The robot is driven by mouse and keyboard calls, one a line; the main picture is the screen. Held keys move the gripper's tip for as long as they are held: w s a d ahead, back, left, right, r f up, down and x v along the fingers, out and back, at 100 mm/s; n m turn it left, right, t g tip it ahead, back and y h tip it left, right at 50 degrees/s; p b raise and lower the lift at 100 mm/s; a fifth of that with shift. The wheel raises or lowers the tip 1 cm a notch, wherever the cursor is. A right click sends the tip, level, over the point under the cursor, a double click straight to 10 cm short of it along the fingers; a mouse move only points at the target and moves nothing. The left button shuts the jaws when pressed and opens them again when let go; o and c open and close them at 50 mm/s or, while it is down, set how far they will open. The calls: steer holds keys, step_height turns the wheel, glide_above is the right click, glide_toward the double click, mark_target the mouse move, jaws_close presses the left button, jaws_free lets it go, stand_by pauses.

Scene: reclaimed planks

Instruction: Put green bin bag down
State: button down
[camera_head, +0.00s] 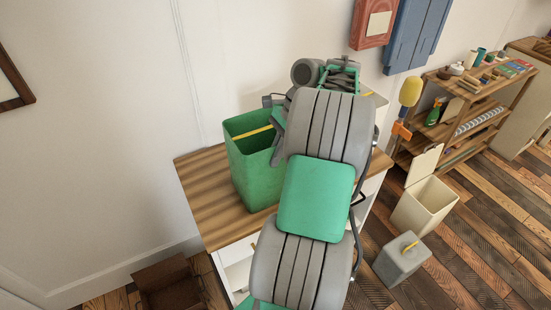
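The green bin bag (257,178) is an open-topped, box-shaped green container. It stands upright on the wooden top of a white cabinet (208,205), and its base appears to rest on that top. A yellow strip (253,133) crosses its opening. My gripper (277,127) is at the bag's right side, close to the rim. My arm covers much of the gripper and the cabinet's right part. I cannot tell whether the fingers are closed on the bag or only beside it.
An open cream bin (424,207) and a grey block-like container with a yellow handle (402,258) stand on the plank floor at right. A wooden shelf (470,105) is behind them. A brown box (170,287) sits at lower left. The cabinet top is bare left of the bag.

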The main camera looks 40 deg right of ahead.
steer(key=c, duration=2.1)
jaws_free()
steer(key=shift+f, duration=0.1)
steer(key=o, duration=0.4)
